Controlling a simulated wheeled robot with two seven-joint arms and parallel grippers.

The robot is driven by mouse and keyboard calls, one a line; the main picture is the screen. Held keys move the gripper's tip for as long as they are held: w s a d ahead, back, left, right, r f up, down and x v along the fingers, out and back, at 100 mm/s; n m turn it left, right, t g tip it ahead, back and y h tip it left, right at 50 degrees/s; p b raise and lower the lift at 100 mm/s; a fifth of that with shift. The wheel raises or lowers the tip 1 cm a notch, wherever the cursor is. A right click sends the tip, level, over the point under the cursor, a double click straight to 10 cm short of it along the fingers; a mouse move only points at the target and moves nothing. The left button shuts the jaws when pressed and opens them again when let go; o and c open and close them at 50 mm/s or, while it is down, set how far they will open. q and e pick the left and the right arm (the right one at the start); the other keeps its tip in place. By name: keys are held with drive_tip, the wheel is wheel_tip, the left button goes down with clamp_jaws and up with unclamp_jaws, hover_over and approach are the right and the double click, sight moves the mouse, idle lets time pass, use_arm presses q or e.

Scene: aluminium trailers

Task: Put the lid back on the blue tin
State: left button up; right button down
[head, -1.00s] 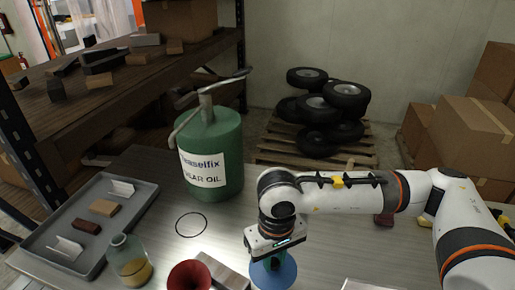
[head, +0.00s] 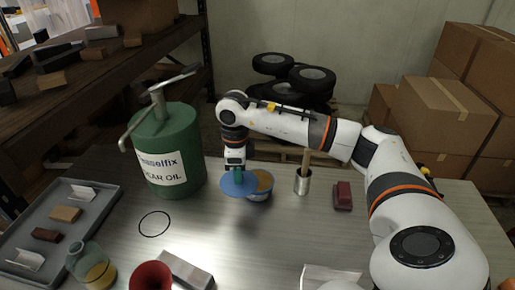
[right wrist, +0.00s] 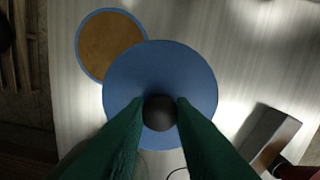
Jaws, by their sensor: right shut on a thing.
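My right gripper (head: 237,182) is shut on the dark round knob of the blue lid (head: 232,186). In the right wrist view the green fingers (right wrist: 160,112) hold the knob (right wrist: 160,113) at the middle of the blue lid (right wrist: 185,70). The blue tin (head: 260,195) stands on the metal table, open, with a brown content or inside showing. In the right wrist view the tin (right wrist: 108,44) is at upper left, and the lid overlaps part of its rim from above, off centre. Whether lid and tin touch I cannot tell. My left gripper is not in view.
A green oil can (head: 172,150) with a pump stands left of the lid. A metal cup with a wooden handle (head: 302,182) and a dark red block (head: 343,196) stand right of the tin.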

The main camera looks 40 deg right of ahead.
drive_tip(key=d+f+m, duration=0.1)
drive_tip(key=d+m, duration=0.1)
drive_tip(key=m, duration=0.1)
drive_tip(key=w+d+m+b, duration=0.1)
drive_tip(key=d+m, duration=0.2)
drive_tip(key=m, duration=0.1)
drive_tip(key=d+f+m+b, duration=0.1)
drive_tip(key=d+m, duration=0.2)
drive_tip(key=shift+w+d+f+m, duration=0.2)
drive_tip(key=shift+f+m, duration=0.1)
drive_tip(key=shift+f+b, duration=0.95)
drive_tip(key=shift+f, duration=0.3)
drive_tip(key=shift+r, duration=0.1)
drive_tip(key=shift+f+p, duration=0.2)
drive_tip(key=shift+p, duration=0.1)
idle(1.1)
drive_tip(key=c, duration=1.2)
unclamp_jaws()
